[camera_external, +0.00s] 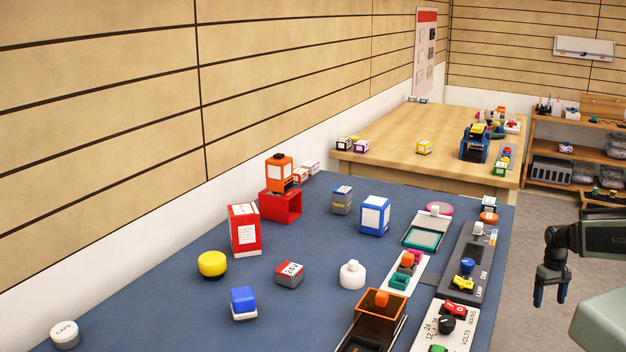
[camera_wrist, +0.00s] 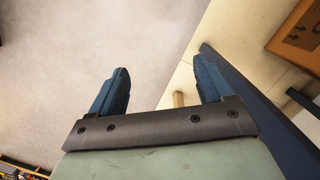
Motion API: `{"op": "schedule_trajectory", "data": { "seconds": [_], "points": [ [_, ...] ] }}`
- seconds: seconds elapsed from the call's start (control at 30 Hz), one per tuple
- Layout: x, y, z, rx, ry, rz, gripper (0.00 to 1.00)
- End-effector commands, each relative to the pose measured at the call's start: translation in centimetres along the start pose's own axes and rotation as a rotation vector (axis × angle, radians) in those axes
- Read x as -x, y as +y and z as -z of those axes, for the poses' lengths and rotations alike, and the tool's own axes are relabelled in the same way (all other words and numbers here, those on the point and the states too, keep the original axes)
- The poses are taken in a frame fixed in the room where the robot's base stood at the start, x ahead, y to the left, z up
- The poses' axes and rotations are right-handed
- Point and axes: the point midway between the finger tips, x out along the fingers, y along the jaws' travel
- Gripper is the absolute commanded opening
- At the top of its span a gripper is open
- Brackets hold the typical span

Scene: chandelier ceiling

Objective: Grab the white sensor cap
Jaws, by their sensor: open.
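A white rounded cap with a small knob on top (camera_external: 352,276) stands on the blue table in the external view. A second white piece, a low round tin lettered "CAPS" (camera_external: 65,334), sits at the near left corner. I cannot tell for sure which one is the sensor cap. My gripper (camera_external: 551,298) hangs at the right, beyond the table's right edge, well apart from both. In the wrist view my gripper (camera_wrist: 162,76) is open, with nothing between its blue fingers. Neither white piece shows in the wrist view.
On the blue table (camera_external: 150,310) are a yellow cap (camera_external: 212,265), a blue cube (camera_external: 243,303), a red-and-white "24V" block (camera_external: 289,274) and an orange-topped tray (camera_external: 375,325). Panels with knobs line the right edge. A wooden table (camera_external: 390,130) stands behind.

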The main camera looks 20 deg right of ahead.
Motion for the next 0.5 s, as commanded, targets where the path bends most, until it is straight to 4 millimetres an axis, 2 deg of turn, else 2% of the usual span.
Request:
{"op": "schedule_trajectory", "data": {
  "seconds": [0.1, 0.27, 0.5],
  "points": [
    [3.2, -0.3, 2.5, -0.024, 0.05, 0.038, 0.8],
    [7.4, -0.8, 5.3, -0.052, 0.11, 0.092, 0.8],
    [14.2, -1.4, 8.8, -0.082, 0.202, 0.174, 0.8]
  ]
}}
